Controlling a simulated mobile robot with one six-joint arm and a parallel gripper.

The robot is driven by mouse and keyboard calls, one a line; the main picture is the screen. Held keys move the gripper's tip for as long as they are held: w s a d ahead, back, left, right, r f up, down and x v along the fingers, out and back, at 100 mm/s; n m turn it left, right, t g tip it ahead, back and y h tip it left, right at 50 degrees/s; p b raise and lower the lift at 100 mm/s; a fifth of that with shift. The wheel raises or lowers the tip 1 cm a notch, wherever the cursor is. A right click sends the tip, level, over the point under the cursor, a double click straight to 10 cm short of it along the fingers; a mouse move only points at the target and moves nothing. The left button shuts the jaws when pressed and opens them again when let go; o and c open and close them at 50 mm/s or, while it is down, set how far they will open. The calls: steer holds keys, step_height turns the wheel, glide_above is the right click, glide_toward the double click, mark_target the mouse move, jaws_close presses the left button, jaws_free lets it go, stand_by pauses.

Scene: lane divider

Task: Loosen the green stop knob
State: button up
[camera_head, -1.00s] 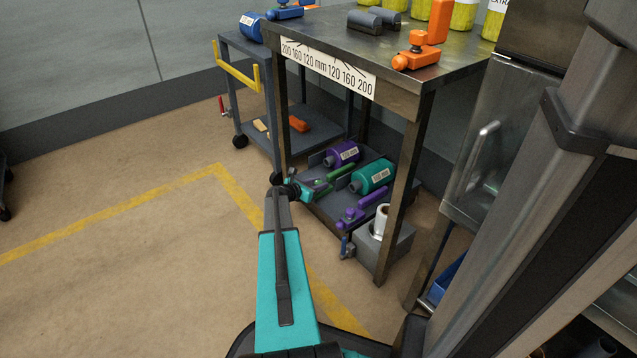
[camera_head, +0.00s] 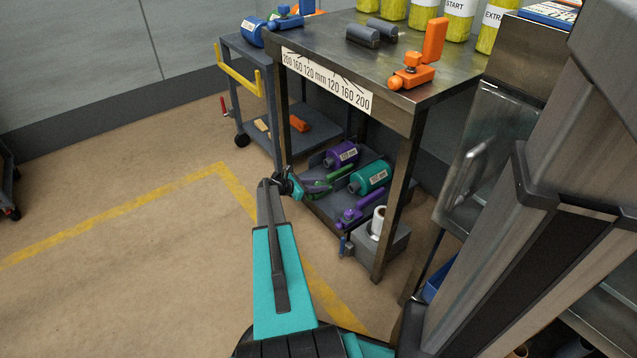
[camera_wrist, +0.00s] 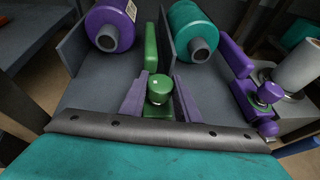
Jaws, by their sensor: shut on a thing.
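In the wrist view the green stop knob (camera_wrist: 160,84) stands on a green stop block (camera_wrist: 158,110), with a green bar (camera_wrist: 151,46) behind it. My gripper (camera_wrist: 160,97) has one finger on each side of the knob and is shut on it. In the head view my gripper (camera_head: 318,187) reaches onto the lower shelf of the steel table. The green stop (camera_head: 333,173) is partly hidden there by the fingers.
A purple stop (camera_wrist: 262,95) and a white roll (camera_wrist: 300,66) are at right. A table leg (camera_head: 398,195) stands right of my gripper.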

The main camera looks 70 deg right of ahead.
steer(key=shift+g, duration=0.3)
steer(key=o, duration=1.1)
steer(key=shift+c, duration=0.2)
steer(key=p+v, duration=0.4)
steer(key=v, duration=0.9)
steer(key=shift+w+a+r, duration=0.2)
steer(key=shift+a+r, duration=0.05)
steer(key=shift+r, duration=0.05)
